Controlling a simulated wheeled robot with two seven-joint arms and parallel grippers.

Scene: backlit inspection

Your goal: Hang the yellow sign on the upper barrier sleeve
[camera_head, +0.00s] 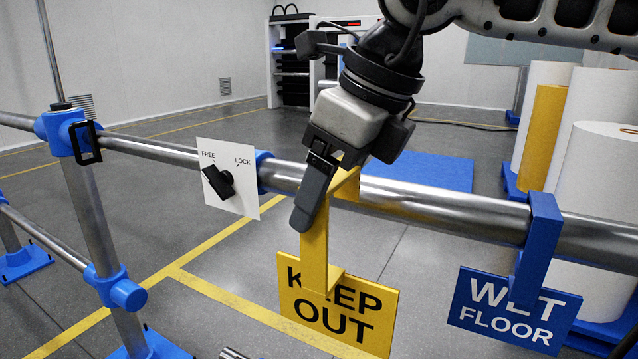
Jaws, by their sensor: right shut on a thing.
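The yellow KEEP OUT sign (338,307) hangs below its yellow strap, whose hooked top (347,186) is at the upper metal rail (432,202). My right gripper (312,215) is shut on the yellow strap, in front of the rail. The strap passes in front of the rail; I cannot tell whether the hook rests on it. A blue sleeve (264,171) is on the upper rail just left of the gripper, partly hidden by a white FREE/LOCK plate (228,180). My left gripper is not in view.
A blue WET FLOOR sign (515,310) hangs on the same rail to the right. A black lever (218,182) sits on the white plate. A post with blue joints (68,132) stands left. White and yellow rolls (545,125) stand at the back right.

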